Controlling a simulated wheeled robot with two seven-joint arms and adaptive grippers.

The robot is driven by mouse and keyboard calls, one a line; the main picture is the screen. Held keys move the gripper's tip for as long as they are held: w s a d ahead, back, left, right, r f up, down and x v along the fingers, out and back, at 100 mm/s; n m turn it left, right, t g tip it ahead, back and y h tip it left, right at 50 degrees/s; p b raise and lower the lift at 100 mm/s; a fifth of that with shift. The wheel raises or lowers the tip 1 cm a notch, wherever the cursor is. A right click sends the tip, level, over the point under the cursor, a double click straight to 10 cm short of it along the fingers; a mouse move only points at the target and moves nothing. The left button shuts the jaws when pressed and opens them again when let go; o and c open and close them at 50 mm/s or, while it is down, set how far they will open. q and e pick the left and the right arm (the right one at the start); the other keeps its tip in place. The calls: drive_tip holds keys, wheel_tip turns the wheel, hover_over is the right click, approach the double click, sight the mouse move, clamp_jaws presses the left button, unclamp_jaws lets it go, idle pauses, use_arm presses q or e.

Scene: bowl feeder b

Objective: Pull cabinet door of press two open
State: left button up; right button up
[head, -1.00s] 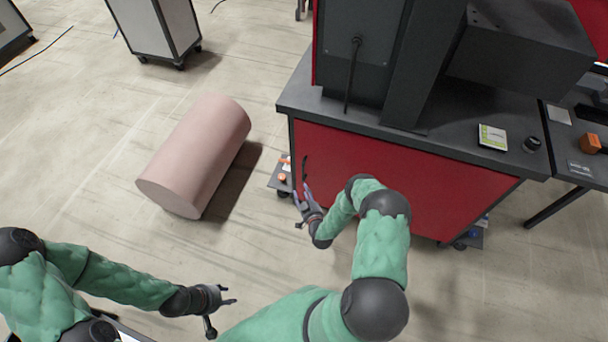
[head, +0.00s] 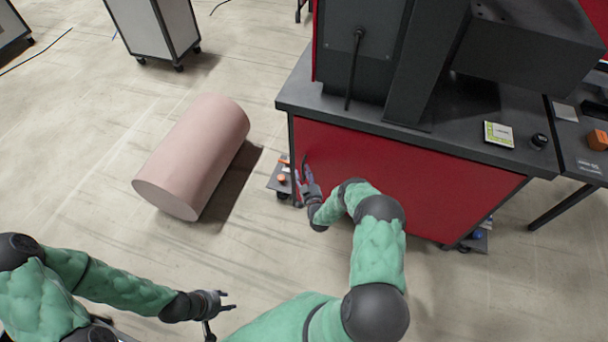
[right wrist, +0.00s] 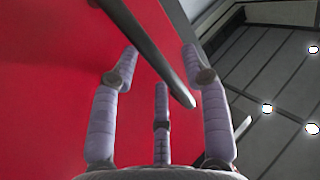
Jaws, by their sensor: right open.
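The red cabinet door (head: 420,185) of the press stand is closed. Its dark bar handle (head: 305,160) is at the door's left edge, partly hidden by my right gripper (head: 309,178). In the right wrist view the handle (right wrist: 150,45) runs diagonally between the spread fingers of my right gripper (right wrist: 160,68), in front of the red door (right wrist: 45,90). The right gripper is open; whether a finger touches the bar I cannot tell. My left gripper (head: 230,299) is open and empty, low over the floor, well away from the door.
A pink cylinder (head: 192,155) lies on the floor left of the cabinet. A low wheeled shelf (head: 279,178) with small orange items shows at the cabinet's left. A grey wheeled cabinet (head: 155,30) stands at the back.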

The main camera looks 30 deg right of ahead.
drive_tip(key=shift+w+d, duration=0.15)
drive_tip(key=shift+w, duration=0.4)
clamp_jaws()
